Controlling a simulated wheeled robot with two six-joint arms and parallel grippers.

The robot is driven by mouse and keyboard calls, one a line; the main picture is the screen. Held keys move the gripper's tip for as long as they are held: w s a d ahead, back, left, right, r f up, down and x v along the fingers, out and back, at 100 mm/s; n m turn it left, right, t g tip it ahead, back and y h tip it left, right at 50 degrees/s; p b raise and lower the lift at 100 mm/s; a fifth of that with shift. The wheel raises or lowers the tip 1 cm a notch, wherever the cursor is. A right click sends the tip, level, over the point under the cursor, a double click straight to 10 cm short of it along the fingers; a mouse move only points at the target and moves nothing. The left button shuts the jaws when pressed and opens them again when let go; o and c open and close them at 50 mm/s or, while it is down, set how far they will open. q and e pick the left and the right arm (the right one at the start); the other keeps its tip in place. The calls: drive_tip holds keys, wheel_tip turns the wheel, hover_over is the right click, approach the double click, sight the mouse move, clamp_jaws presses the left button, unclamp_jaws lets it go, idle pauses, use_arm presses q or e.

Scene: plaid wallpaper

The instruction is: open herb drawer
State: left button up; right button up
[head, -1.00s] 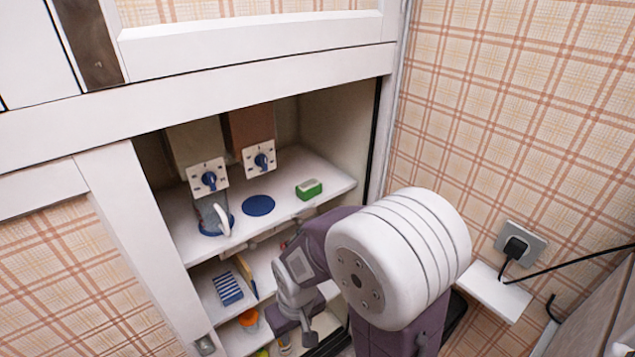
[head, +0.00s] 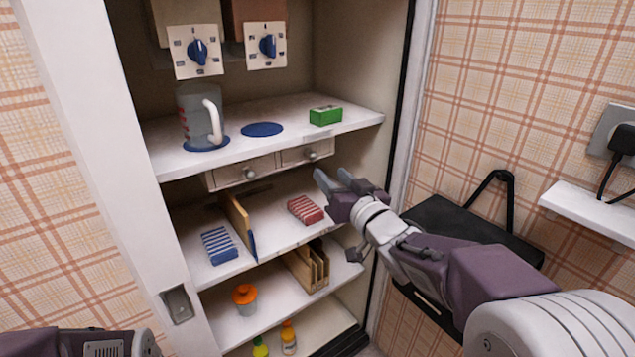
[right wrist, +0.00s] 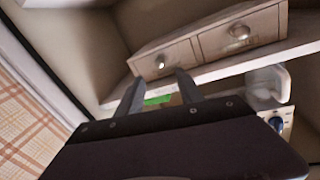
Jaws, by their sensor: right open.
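Two small drawers with round knobs hang under the upper shelf of the cupboard: a left drawer (head: 243,173) and a right drawer (head: 307,152). Both look shut, and no label shows which one is for herbs. My right gripper (head: 333,174) is open and empty, just below and to the right of the right drawer's knob. In the right wrist view the gripper (right wrist: 157,80) points at the drawers, with one drawer (right wrist: 165,60) just beyond its fingertips and the other (right wrist: 240,34) to the right. Only part of my left arm shows at lower left; its fingers are out of view.
A glass jug (head: 198,115) and a green box (head: 325,116) stand on the upper shelf (head: 285,107). Blue-striped (head: 219,245) and red-striped (head: 305,210) packets lie on the shelf below. The cupboard's right edge (head: 402,110) is close to my right arm.

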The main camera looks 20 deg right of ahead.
sight(315, 158)
drive_tip(key=w, duration=0.2)
drive_tip(key=w+b, duration=0.1)
drive_tip(key=w, duration=0.2)
drive_tip(key=w+a, duration=0.1)
drive_tip(key=w, duration=0.1)
drive_tip(key=shift+w+a+b, duration=0.1)
drive_tip(key=shift+w+b, duration=0.2)
drive_tip(key=shift+w, duration=0.1)
drive_tip(key=shift+w+r, duration=0.1)
drive_tip(key=shift+w, duration=0.45)
clamp_jaws()
idle(0.4)
